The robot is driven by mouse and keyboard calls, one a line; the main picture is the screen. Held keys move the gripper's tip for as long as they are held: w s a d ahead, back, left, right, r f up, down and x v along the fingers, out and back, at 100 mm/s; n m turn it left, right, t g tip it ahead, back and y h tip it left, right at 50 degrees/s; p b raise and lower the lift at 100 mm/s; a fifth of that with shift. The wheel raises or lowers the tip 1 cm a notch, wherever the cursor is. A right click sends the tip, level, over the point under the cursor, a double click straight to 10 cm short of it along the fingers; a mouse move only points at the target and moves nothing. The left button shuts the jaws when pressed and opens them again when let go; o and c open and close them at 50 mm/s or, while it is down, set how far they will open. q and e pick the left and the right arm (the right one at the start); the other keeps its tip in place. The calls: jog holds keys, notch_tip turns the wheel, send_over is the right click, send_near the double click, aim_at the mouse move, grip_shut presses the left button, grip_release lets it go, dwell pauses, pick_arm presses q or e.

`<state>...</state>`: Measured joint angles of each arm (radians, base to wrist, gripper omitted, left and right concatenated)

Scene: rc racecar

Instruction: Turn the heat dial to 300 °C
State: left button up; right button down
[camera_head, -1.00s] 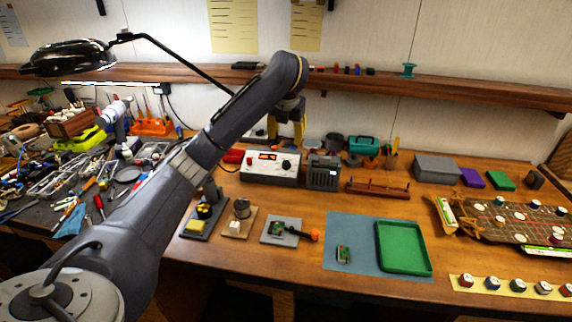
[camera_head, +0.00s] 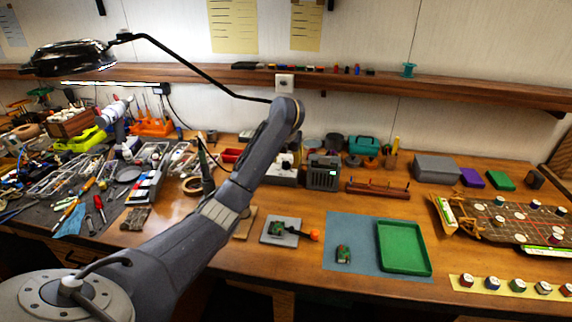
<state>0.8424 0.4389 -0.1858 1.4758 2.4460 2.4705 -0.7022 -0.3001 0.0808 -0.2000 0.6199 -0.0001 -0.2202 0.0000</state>
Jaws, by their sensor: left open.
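The white control unit (camera_head: 283,177) stands at the back middle of the bench. My left arm crosses in front of it and hides its left part and display. A dark round knob (camera_head: 286,163) shows on its face; I cannot read its marks or setting. My left gripper (camera_head: 296,146) is at the end of the arm, just above and in front of the unit, mostly hidden behind my wrist. It is open, and I cannot see it touching the knob. My right gripper is not in view.
A wooden rack (camera_head: 378,189), a green tray (camera_head: 404,248) and a small board in a holder (camera_head: 283,232) lie to the right and front. Cluttered tools fill the left.

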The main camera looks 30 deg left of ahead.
aim_at(286, 163)
pick_arm(q)
jog(key=shift+x, duration=1.6)
jog(key=shift+o, duration=0.2)
grip_shut()
